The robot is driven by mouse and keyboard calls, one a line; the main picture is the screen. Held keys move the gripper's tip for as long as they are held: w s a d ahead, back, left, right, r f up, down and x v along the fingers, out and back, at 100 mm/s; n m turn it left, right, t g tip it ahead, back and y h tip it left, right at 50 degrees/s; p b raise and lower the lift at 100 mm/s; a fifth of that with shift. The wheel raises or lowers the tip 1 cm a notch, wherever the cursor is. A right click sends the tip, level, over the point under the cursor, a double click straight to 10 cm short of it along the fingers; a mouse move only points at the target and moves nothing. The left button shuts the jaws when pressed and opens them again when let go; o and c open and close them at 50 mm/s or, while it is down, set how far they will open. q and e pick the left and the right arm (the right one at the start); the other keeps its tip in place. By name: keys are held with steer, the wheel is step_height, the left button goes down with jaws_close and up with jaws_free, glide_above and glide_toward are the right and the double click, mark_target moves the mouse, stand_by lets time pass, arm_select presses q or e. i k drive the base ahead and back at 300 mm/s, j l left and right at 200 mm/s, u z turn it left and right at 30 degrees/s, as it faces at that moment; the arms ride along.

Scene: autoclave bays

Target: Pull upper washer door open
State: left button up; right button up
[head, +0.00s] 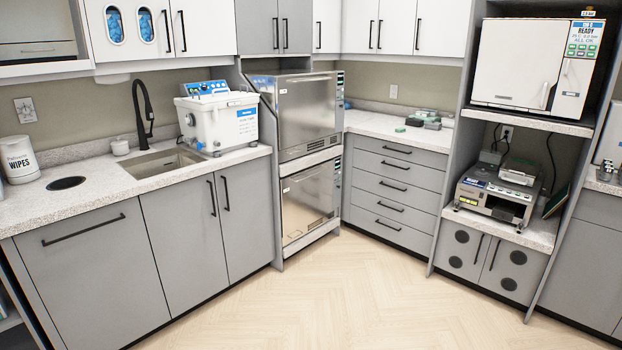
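The upper washer door (306,112) is a stainless steel panel on the upper of two stacked units in a tall grey bay near the middle of the head view. It looks shut. A lower washer door (309,200) of the same kind sits below it and also looks shut. A narrow control strip (339,97) runs down the right side of the upper unit. Neither of my grippers shows in the head view.
Left of the washers, a speckled counter holds a white ultrasonic-style tub (217,125), a sink (165,163) with a black faucet (141,115) and a wipes canister (17,160). A white autoclave (530,65) stands at right. The wooden floor (340,290) before the washers is clear.

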mark_target(306, 103)
steer(key=i+l+u, duration=0.1)
steer(key=i+u, duration=0.25)
steer(key=i+l+u, duration=0.15)
steer(key=i+u, duration=0.25)
steer(key=i+l+u, duration=0.35)
steer(key=k+j, duration=0.1)
